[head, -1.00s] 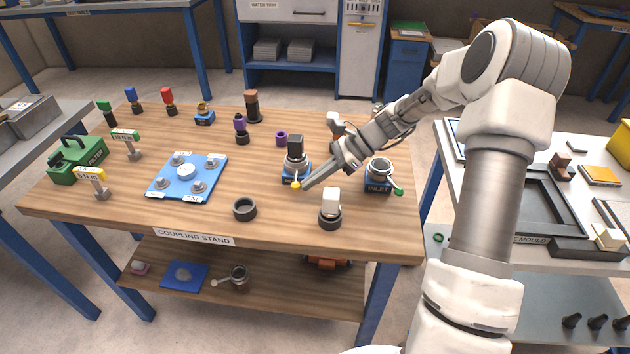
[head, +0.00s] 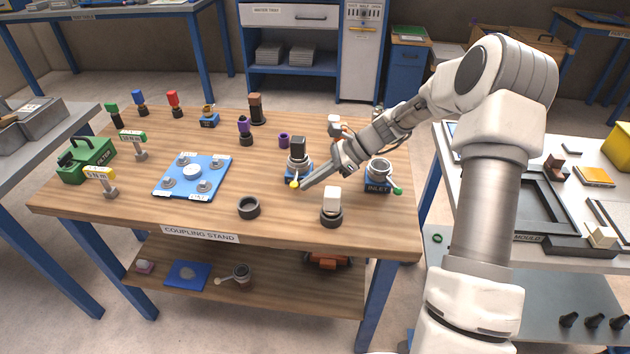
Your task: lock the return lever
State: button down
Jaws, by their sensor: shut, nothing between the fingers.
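A blue-based coupling (head: 298,172) with a dark block-topped plug stands on the coupling stand, right of the middle. A short lever with a yellow knob (head: 294,184) sticks out at its front; I take it for the return lever, though the coupling's label is too small and covered to read. My gripper (head: 304,187) is shut and empty, its tip low and close beside the yellow knob on the right. I cannot tell if they touch. The inlet coupling (head: 379,177) stands to the right, with an open ring top and a green-knobbed lever (head: 397,190).
A dark ring (head: 249,208) and a white-topped plug (head: 332,205) stand near the front edge. Bare wood lies between plate and coupling.

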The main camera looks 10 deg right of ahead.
aim_at(295, 182)
jog(key=shift+a+p, duration=0.5)
jog(key=shift+a+r+p, duration=0.1)
jog(key=shift+a+p, duration=0.7)
jog(key=shift+a, duration=0.1)
jog(key=shift+w+a+m+t, duration=0.15)
jog(key=shift+a+m+t, duration=0.25)
jog(key=shift+m+t, duration=0.2)
jog(key=shift+d, duration=0.15)
jog(key=shift+w+d, duration=0.25)
jog(key=shift+d, duration=0.4)
